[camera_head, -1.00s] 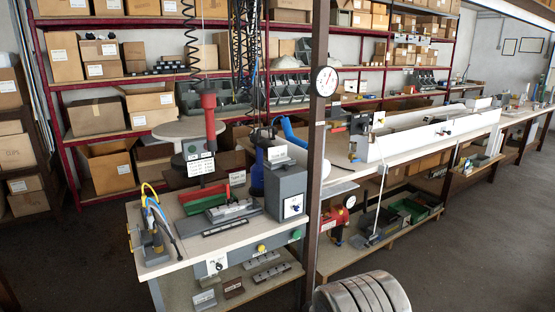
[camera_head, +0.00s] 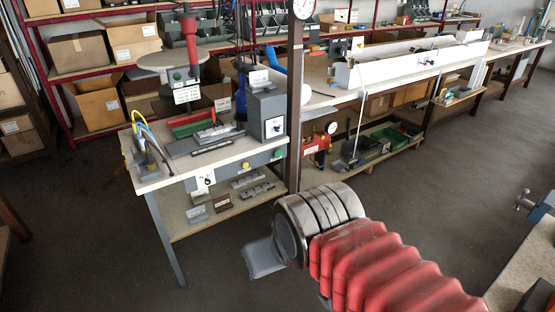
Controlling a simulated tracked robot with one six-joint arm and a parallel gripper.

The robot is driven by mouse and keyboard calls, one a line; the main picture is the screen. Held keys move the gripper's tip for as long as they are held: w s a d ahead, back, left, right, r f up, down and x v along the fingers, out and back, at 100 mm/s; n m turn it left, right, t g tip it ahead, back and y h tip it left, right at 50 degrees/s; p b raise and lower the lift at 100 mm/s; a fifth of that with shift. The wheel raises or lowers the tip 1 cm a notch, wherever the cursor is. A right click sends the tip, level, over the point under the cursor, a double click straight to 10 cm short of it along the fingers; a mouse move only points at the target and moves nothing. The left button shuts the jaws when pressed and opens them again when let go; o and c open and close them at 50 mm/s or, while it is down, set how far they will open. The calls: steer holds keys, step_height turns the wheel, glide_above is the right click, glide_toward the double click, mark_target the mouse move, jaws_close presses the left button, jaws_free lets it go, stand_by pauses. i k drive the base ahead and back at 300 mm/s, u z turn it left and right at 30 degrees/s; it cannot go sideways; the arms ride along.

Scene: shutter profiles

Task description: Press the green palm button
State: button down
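The green palm button (camera_head: 278,153) is a small round green knob on the grey front panel of the workbench (camera_head: 220,172), near its right end beside the brown post. A yellow button (camera_head: 245,165) sits left of it on the same panel. My arm, with red bellows and a banded metal joint, reaches in from the lower right. A grey part at its end, seemingly my gripper (camera_head: 265,258), hangs below and in front of the bench, well apart from the button. Its fingers are mostly hidden behind the joint, so its opening does not show.
A brown post (camera_head: 295,100) with a dial gauge rises just right of the button. A lower shelf (camera_head: 225,205) holds several metal profiles. A grey box (camera_head: 267,115) stands on the bench above the button. Another bench with a vise (camera_head: 530,205) is at right. The floor between is clear.

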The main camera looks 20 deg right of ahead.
mark_target(278, 154)
steer(key=u, duration=0.5)
steer(key=k, duration=1)
steer(key=u, duration=0.15)
steer(key=i, duration=0.35)
steer(key=z, duration=0.75)
steer(key=i, duration=1.35)
steer(key=u, duration=0.5)
steer(key=i, duration=0.5)
steer(key=u, duration=0.3)
